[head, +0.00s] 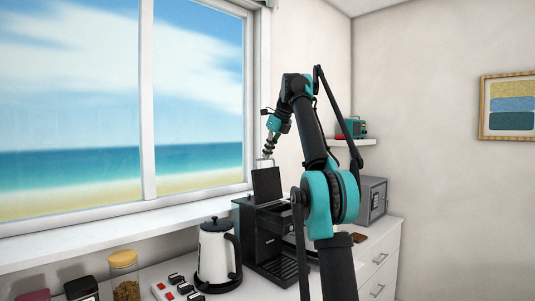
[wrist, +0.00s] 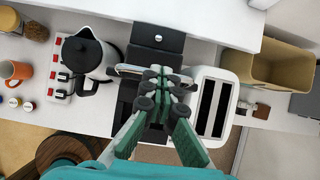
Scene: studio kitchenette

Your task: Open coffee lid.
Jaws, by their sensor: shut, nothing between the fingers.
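The black coffee machine (head: 262,238) stands on the counter between the kettle and the toaster. Its dark lid (head: 266,186) is raised, standing nearly upright with a slight tilt. In the wrist view a pale metal handle bar (wrist: 130,70) crosses the machine close to my fingertips. My gripper (wrist: 160,76) is shut and empty, its fingertips over the bar. In the head view my gripper (head: 265,156) is at the lid's top edge. I cannot tell whether it touches the lid or bar. My arm hides part of the machine's right side.
A white kettle (head: 214,252) stands close left of the machine, with a power strip (wrist: 62,78) beyond it. A white toaster (wrist: 222,75) is close on the right. A grey box-shaped appliance (head: 374,198) stands farther right. The window (head: 190,110) is behind.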

